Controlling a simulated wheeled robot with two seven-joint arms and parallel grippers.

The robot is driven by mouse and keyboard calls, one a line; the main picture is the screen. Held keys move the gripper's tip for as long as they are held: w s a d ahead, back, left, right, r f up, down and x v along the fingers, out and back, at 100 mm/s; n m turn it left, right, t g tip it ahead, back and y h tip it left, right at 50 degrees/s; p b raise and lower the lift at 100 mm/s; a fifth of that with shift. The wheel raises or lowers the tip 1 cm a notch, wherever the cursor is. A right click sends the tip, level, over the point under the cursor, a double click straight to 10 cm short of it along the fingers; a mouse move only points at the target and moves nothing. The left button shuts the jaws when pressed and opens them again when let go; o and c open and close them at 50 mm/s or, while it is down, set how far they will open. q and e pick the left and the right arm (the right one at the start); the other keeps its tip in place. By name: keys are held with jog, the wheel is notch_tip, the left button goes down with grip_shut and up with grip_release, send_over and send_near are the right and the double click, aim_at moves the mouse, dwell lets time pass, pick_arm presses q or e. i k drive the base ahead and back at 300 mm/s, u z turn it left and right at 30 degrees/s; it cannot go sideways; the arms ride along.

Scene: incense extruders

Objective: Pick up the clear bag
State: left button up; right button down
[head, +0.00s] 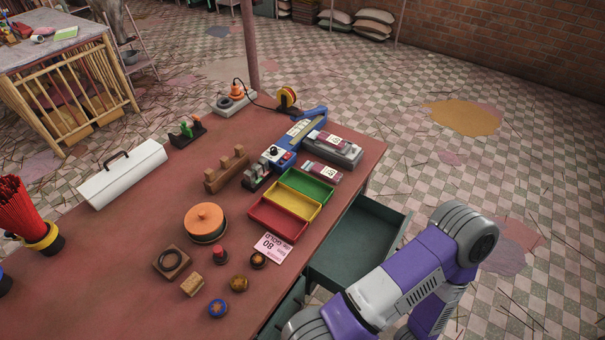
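I cannot make out a clear bag with certainty. A small dark red packet with a white label (322,172) lies on the red table (120,240), just beyond the green tray section, and may be a clear bag with contents. A similar labelled packet (333,141) lies on a grey device (345,155) behind it. My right arm shows at the lower right, over the floor and beside the table's right edge, but its gripper is out of the picture. My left gripper is also out of view.
A red, yellow and green tray (265,220) and a pink card (273,247) lie near the table's right edge. An open green drawer (345,250) juts out beside my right arm. A white case (123,175) and an orange-lidded round container (205,222) stand further left.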

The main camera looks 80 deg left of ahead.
aim_at(331, 176)
jog(key=u, duration=1.65)
